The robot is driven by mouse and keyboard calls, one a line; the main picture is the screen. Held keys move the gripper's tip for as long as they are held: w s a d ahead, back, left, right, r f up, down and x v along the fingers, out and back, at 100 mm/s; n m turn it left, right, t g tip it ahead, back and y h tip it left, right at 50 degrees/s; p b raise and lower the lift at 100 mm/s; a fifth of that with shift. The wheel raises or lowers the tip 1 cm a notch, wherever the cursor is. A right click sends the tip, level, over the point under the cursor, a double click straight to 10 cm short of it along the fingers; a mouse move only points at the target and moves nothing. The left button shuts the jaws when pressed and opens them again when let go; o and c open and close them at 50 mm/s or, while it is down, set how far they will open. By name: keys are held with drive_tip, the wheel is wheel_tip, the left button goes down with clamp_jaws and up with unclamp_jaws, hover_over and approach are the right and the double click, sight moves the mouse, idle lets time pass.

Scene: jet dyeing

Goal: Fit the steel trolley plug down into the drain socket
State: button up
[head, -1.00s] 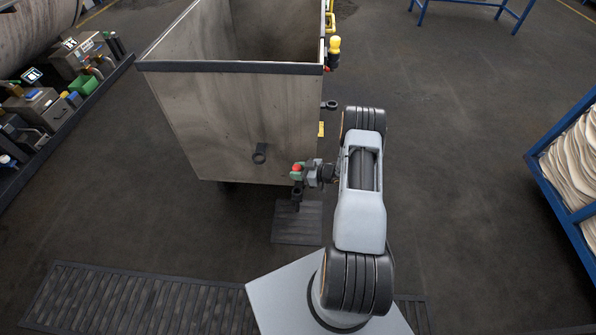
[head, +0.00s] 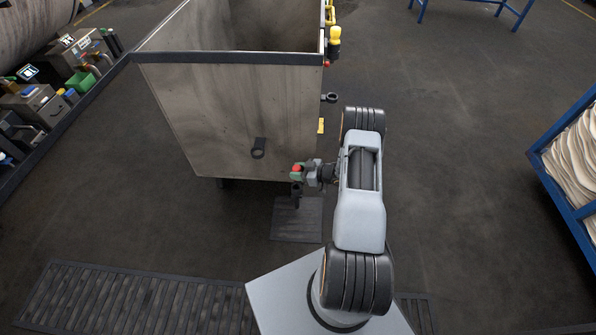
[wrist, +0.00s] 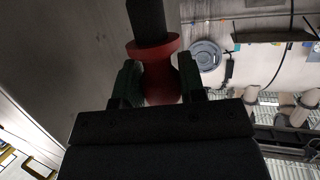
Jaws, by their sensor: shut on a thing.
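My gripper (head: 297,170) is shut on the plug, which has a red knob (head: 296,168) and a dark lower part (head: 296,188) hanging down. In the wrist view the red collar (wrist: 152,55) sits between the two green fingers (wrist: 160,85), with a dark shaft beside it. The plug is in the air by the lower right front corner of the steel trolley (head: 240,110). I cannot tell which is the drain socket.
A dark mat (head: 297,220) lies on the floor below the plug. A floor grating (head: 130,300) runs along the front. A bench with tools and boxes (head: 60,85) stands at left, a blue rack of cloth (head: 565,180) at right. Floor right of my arm is clear.

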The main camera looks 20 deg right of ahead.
drive_tip(key=shift+f+b, duration=2.65)
drive_tip(key=shift+f, duration=0.6)
drive_tip(key=o, duration=1.1)
drive_tip(key=p+v, duration=0.3)
drive_tip(key=v, duration=1.1)
drive_tip(key=shift+p, duration=0.35)
